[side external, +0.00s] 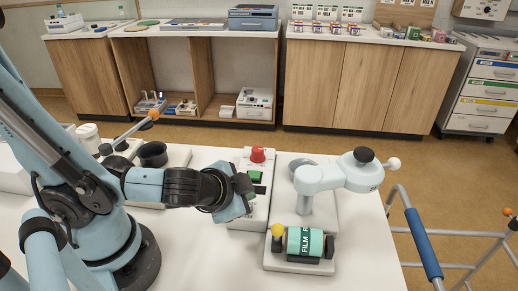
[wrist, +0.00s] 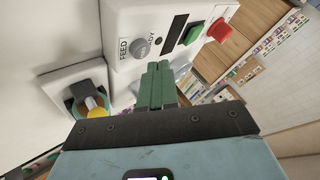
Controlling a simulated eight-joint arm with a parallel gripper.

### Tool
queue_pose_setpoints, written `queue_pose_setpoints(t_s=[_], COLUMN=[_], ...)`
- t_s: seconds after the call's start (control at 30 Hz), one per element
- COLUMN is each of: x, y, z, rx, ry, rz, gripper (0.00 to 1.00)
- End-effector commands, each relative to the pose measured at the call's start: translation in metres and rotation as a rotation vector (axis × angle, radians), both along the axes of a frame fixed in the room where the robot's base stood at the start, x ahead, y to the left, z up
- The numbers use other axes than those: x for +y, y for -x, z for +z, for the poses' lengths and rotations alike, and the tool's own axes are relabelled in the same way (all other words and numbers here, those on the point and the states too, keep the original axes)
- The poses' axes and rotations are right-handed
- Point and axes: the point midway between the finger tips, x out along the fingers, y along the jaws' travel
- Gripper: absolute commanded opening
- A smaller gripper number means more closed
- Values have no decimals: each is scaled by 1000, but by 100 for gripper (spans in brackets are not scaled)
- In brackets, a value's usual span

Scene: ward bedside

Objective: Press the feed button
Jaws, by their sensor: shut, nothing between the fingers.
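The feed button (wrist: 141,48) is a round grey button on a white control box (wrist: 120,15), beside the printed word FEED. In the wrist view it lies just up and left of my fingertips. My gripper (wrist: 158,68) is shut and empty, its two green fingers together. In the side view my gripper (side external: 249,190) is over the control box (side external: 262,213) and hides part of its face, and I cannot make out the feed button there. A gap between fingertips and button shows in the wrist view; I cannot tell how high the tips are.
The box also carries a green button (wrist: 194,33) and a red knob (wrist: 220,30). A teal film roll (side external: 309,243) with a yellow knob (side external: 278,230) sits right of my gripper. A pale arm-like device (side external: 335,176) stands behind it. A walker frame (side external: 424,245) is beyond the table's right edge.

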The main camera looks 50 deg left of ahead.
Motion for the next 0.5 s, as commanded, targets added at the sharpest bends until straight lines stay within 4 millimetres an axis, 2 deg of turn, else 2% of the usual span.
queue_pose_setpoints(t_s=[0.5], x=[0], y=[0], z=[-8], rx=[0], ry=[0], rz=[0], gripper=[0])
